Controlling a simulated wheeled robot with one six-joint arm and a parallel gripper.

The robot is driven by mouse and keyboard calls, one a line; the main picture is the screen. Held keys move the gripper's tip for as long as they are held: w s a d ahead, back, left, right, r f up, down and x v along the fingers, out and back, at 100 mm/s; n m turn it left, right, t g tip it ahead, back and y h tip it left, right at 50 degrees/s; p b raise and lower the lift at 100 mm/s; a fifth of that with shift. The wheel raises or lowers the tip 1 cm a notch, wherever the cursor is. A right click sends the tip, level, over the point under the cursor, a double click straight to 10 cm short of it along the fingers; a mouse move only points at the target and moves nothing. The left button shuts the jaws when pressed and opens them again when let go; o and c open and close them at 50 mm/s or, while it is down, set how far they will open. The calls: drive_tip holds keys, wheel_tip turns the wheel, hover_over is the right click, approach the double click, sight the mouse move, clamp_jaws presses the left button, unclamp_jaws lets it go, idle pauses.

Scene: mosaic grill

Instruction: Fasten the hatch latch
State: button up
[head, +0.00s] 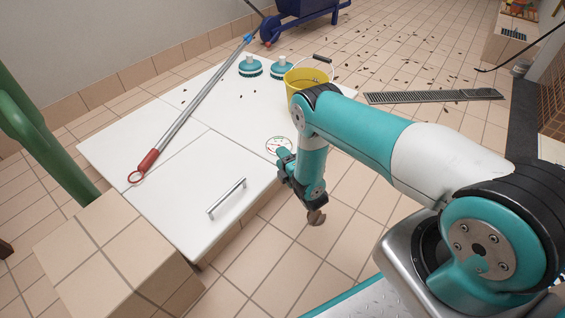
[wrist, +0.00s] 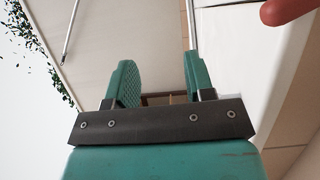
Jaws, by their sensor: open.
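In the head view, a white hatch panel (head: 185,195) with a metal bar handle (head: 226,196) lies flat and looks closed on the low white unit. I cannot clearly make out its latch. A rounded reddish piece (wrist: 287,10) shows at the top right of the wrist view; I cannot tell whether it is the latch. My gripper (wrist: 157,75) is open, its two teal fingers apart with nothing held between them. In the head view my arm reaches down beside the unit's right edge, and the gripper's fingers are not clear there.
A pole with a red grip (head: 148,161) lies across the white top. Two teal brushes (head: 250,68) (head: 280,70) and a yellow bucket (head: 296,78) stand at its far end. A round gauge (head: 279,145) is by my arm. A tiled block (head: 115,250) stands in front.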

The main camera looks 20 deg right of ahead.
drive_tip(key=shift+r, duration=0.35)
